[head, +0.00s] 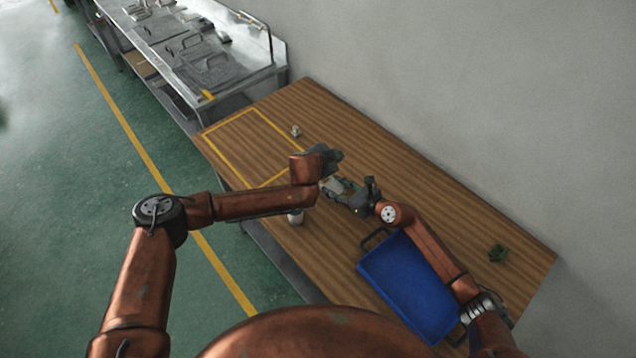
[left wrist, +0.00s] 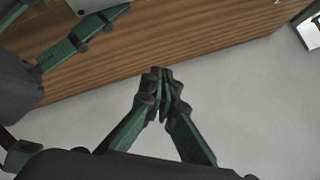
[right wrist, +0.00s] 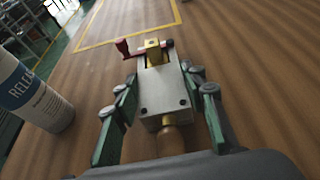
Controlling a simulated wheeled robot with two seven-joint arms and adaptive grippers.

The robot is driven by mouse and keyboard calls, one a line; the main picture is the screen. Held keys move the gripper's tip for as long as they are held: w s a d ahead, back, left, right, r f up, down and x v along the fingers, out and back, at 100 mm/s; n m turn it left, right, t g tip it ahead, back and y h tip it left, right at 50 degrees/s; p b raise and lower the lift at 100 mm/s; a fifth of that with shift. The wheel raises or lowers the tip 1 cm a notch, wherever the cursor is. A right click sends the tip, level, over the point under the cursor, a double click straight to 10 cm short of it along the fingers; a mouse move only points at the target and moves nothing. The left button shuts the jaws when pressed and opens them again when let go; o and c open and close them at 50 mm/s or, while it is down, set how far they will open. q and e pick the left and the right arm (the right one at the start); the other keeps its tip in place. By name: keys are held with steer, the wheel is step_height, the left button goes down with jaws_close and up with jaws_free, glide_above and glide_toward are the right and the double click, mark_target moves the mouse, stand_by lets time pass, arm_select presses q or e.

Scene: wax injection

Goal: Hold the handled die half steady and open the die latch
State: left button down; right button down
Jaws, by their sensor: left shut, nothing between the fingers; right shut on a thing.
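The die shows in the right wrist view as a grey metal block (right wrist: 163,90) with a wooden handle (right wrist: 171,138) toward my wrist. A red latch (right wrist: 130,48) lies across its far end, beside a brass-yellow piece (right wrist: 153,50). My right gripper (right wrist: 160,84) is shut on the die's sides. In the head view, the right gripper (head: 348,192) holds the die over the table. My left gripper (left wrist: 161,78) is shut and empty. In the head view, the left gripper (head: 328,157) is just above and left of the right one, apart from the latch as far as I can tell.
A white bottle (right wrist: 31,92) stands left of the die, near the table's front edge. A blue tray (head: 405,280) lies under my right forearm. A small metal item (head: 296,131) and a green item (head: 498,253) sit on the wooden table (head: 430,190). Yellow tape marks a clear rectangle (head: 255,142).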

arm_select(q)
steer(key=s+d+m+y, duration=0.1)
steer(key=s+m, duration=0.1)
steer(key=s+d+f+m+y, duration=0.1)
steer(key=s+m, duration=0.1)
steer(key=s, duration=0.1)
steer(key=s+m+g+y, duration=0.1)
steer(key=s+m, duration=0.1)
steer(key=m, duration=0.1)
steer(key=shift+s+d+f+y, duration=0.2)
steer(key=shift+s+d+y, duration=0.15)
steer(key=shift+d+y, duration=0.05)
steer(key=s+a+r+m+y, duration=0.2)
steer(key=s+a+m+y, duration=0.2)
steer(key=s+m, duration=0.4)
steer(key=shift+a+m+y, duration=0.4)
steer(key=shift+m+y, duration=0.3)
steer(key=shift+y, duration=0.2)
steer(key=shift+f, duration=0.1)
steer(key=x, duration=0.9)
steer(key=shift+w+a+f, duration=0.15)
steer(key=shift+w, duration=0.15)
steer(key=w, duration=0.1)
steer(key=w+a, duration=0.1)
steer(key=w, duration=0.1)
steer(key=shift+a+f, duration=0.1)
steer(key=shift+a, duration=0.15)
steer(key=shift+w+a, duration=0.2)
steer(key=shift+w, duration=0.2)
